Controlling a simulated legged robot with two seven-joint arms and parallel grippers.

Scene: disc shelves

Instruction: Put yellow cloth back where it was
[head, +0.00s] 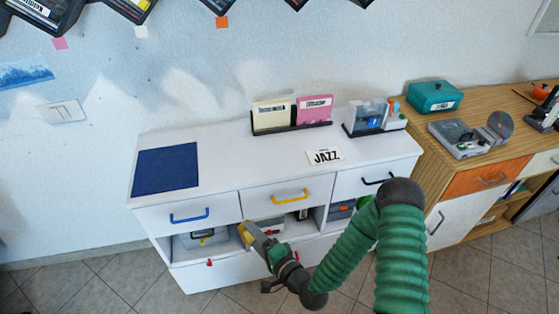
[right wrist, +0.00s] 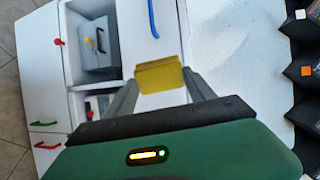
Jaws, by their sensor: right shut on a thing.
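The yellow cloth (head: 244,233) is a small folded pad. My right gripper (head: 252,235) is shut on it and holds it in front of the white cabinet (head: 230,200), near the divider between the left and middle open compartments. In the right wrist view the cloth (right wrist: 158,74) sits between the two grey fingertips. My left gripper is not in view.
A grey box (head: 200,238) stands in the left compartment. Drawers with a blue handle (head: 189,216) and a yellow handle (head: 290,196) are above. On top are a blue mat (head: 166,170), a JAZZ card (head: 325,156) and media holders. Free white surface lies between.

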